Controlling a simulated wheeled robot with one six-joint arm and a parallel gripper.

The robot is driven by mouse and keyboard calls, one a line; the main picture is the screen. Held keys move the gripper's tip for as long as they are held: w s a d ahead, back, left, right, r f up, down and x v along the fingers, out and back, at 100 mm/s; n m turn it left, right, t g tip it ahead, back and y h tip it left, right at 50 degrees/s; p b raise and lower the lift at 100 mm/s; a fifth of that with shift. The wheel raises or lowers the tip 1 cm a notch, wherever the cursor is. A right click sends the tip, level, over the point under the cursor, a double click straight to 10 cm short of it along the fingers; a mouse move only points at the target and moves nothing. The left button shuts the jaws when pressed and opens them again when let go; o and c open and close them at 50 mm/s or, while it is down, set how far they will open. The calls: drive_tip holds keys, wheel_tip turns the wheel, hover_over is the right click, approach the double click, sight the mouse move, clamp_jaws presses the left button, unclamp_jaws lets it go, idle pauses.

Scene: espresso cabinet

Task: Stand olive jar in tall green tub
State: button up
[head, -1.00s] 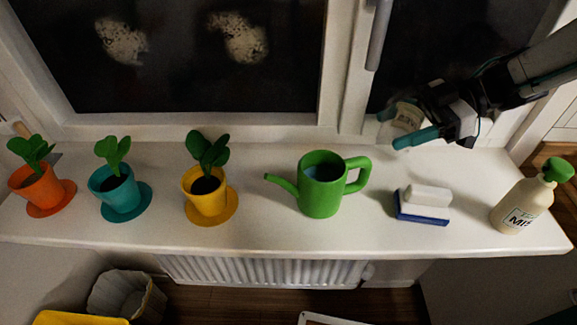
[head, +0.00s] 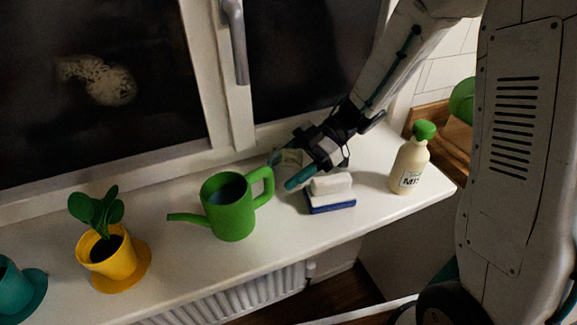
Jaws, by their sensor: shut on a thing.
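My gripper (head: 286,169) has teal fingers and hangs over the windowsill, just above and left of the sponge. A rounded green thing (head: 462,100) shows at the right edge above a wooden surface, partly hidden by my own body. I cannot tell whether it is the tall green tub.
On the white sill (head: 205,275) stand a yellow potted plant (head: 108,258), a green watering can (head: 230,208), a white-and-blue sponge block (head: 330,196) and a green-topped mist bottle (head: 410,165). A teal pot (head: 15,290) is at far left. The window stands behind.

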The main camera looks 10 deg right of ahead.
drive_tip(key=shift+s+f, duration=0.1)
drive_tip(key=shift+f, duration=0.15)
